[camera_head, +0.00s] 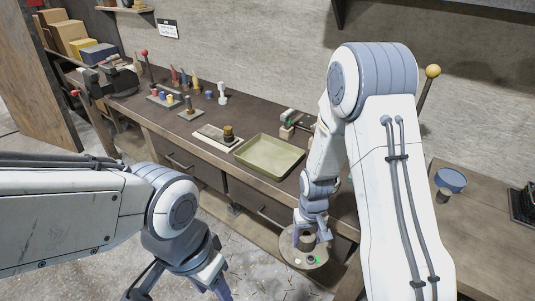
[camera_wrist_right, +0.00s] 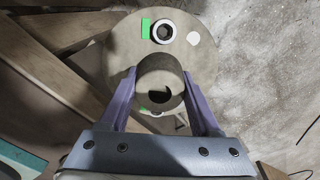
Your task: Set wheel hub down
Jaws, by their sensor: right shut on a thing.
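The wheel hub (camera_head: 290,252), a pale round disc with a raised central collar, is at the end of my right arm in front of the workbench. My right gripper (camera_head: 308,237) is shut on the collar. In the right wrist view the gripper (camera_wrist_right: 160,88) has one finger on each side of the collar, and the disc (camera_wrist_right: 125,40) shows a green mark, a dark-centred ring and a white spot. The hub appears held off the floor; its underside is hidden. My left gripper (camera_head: 180,291) is low at the left with spread fingers, tips cut off by the frame.
The workbench (camera_head: 225,167) carries an olive tray (camera_head: 270,157), a board with a brass piece (camera_head: 229,135), small parts and a vise (camera_head: 115,78). Timber pieces (camera_wrist_right: 55,70) and littered floor (camera_wrist_right: 265,60) lie below the hub.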

